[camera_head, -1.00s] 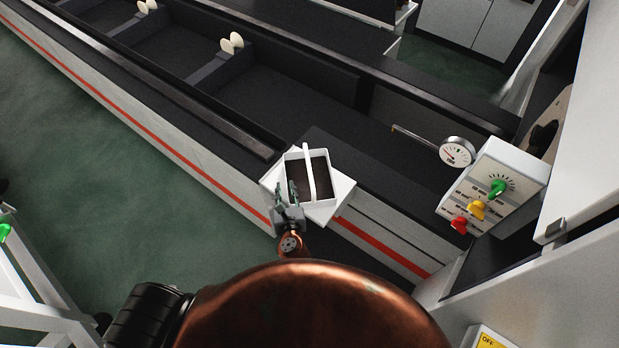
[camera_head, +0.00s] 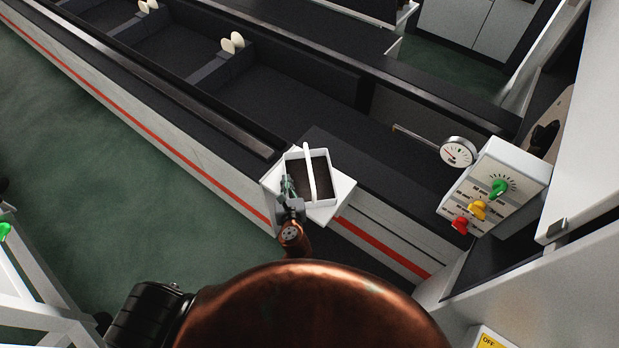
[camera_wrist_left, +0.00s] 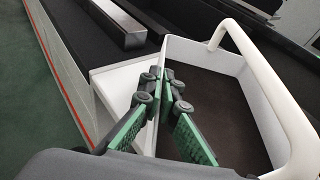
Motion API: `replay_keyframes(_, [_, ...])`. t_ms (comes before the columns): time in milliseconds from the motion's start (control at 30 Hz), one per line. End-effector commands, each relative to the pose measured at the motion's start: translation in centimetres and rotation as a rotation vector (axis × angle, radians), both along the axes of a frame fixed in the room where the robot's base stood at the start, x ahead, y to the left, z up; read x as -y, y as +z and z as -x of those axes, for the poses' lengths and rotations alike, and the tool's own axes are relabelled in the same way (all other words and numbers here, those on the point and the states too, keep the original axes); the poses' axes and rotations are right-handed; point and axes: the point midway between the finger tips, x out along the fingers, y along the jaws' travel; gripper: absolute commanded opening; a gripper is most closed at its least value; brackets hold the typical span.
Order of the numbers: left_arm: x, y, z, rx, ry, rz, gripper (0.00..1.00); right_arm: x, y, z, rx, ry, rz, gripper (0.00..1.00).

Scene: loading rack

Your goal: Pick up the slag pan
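The slag pan (camera_head: 328,178) is a white open box with a dark inside and a white arched handle (camera_head: 309,172). It sits on a white ledge (camera_head: 341,195) at the near side of the rack. My left gripper (camera_head: 288,187) is at the pan's left wall. In the left wrist view its green-padded fingers (camera_wrist_left: 163,84) are closed together over that wall, one outside and one inside the pan (camera_wrist_left: 218,57). The fingers hide part of the wall. The handle stands clear to the right of the fingers. My right gripper is not in view.
A dark conveyor-like trough (camera_head: 268,92) runs behind the pan. A dial gauge (camera_head: 457,151) and a white control box with coloured knobs (camera_head: 492,188) stand to the right. The green floor (camera_head: 120,200) at left is clear.

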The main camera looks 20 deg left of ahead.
Motion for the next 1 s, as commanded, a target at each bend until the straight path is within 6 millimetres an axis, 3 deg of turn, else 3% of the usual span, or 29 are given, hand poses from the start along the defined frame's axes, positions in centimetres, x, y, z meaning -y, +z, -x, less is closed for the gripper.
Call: replay_keyframes(1000, [0.06, 0.83, -0.08, 0.006, -0.001, 0.0, 0.0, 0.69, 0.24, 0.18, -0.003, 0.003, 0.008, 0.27])
